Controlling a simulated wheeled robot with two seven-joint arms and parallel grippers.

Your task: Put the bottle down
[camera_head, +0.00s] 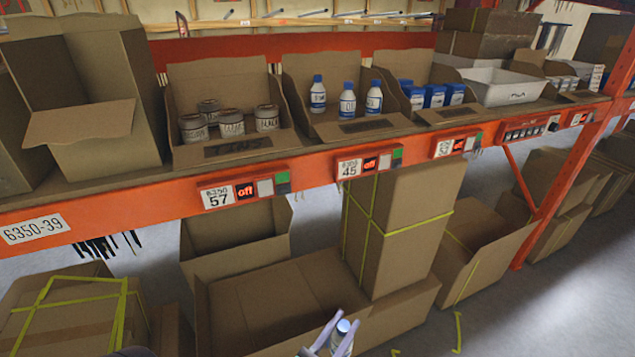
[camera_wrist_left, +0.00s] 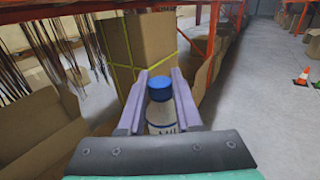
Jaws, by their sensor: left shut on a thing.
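My left gripper (camera_head: 332,335) comes in at the bottom middle of the head view. It is shut on a white bottle with a blue cap (camera_head: 342,328). The bottle stands roughly upright between the fingers, and its lower part is hidden. In the left wrist view the bottle (camera_wrist_left: 161,108) sits between the two fingers of the gripper (camera_wrist_left: 159,95), cap showing. In the head view the held bottle overlaps the front of a wide open cardboard box (camera_head: 260,295); I cannot tell its height above it. My right gripper is not in view.
An orange shelf (camera_head: 130,203) crosses the head view. A tall strapped carton (camera_head: 400,230) stands below, right of the wide box. Grey floor (camera_head: 560,290) is free at the right.

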